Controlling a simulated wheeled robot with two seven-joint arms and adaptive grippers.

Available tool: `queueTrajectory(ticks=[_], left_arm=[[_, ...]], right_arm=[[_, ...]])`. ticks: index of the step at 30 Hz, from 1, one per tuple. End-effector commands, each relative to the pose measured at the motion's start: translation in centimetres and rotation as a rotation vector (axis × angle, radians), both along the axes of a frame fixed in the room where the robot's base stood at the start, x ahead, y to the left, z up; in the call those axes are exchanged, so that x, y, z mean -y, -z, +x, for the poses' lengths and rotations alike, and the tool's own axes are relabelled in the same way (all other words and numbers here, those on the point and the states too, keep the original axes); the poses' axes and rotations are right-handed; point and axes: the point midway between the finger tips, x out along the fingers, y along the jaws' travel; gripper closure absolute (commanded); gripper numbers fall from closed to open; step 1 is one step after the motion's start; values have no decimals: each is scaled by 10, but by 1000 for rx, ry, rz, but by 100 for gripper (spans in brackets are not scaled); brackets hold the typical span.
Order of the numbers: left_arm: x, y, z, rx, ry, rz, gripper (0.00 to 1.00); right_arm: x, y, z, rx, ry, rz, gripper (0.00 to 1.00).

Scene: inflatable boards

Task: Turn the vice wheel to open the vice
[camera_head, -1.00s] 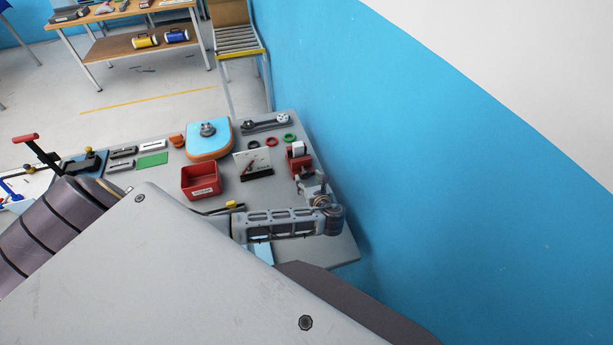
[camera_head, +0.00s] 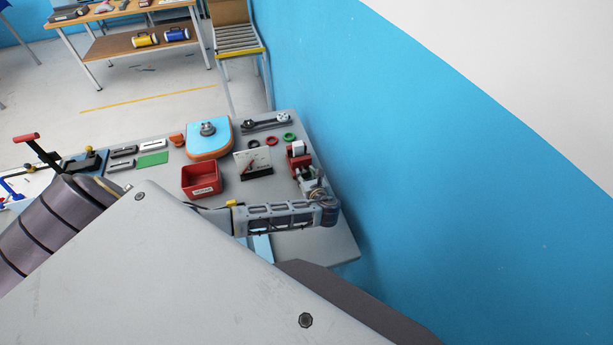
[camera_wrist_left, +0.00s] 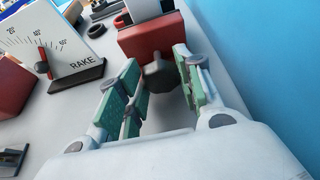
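The red vice (camera_head: 299,161) stands near the right edge of the grey table, with a pale block at its top. In the left wrist view its red body (camera_wrist_left: 150,36) is ahead of my gripper. The dark grey vice wheel (camera_wrist_left: 158,78) faces me. My left gripper (camera_wrist_left: 161,66) is open, with green-padded fingers on either side of the wheel. I cannot tell whether the pads touch it. In the head view my left gripper (camera_head: 313,182) is just in front of the vice, and the wheel is hidden there. My right gripper is not in view.
The RAKE gauge card (camera_head: 253,163) stands left of the vice, with a red bin (camera_head: 201,178) beyond it. Black, red and green rings (camera_head: 271,141) lie behind. A blue wall (camera_head: 420,180) rises close on the right. Bare table (camera_head: 325,245) shows at front right.

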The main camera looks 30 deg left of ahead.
Motion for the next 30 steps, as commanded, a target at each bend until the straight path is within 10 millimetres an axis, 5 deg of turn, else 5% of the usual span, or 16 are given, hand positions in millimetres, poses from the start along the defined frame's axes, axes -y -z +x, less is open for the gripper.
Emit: queueTrajectory(ticks=[4, 30], left_arm=[[0, 0, 0, 0, 0, 0, 88], [-2, 2, -4, 254, -1, -218, 88]], right_arm=[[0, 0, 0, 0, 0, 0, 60], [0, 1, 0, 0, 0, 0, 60]])
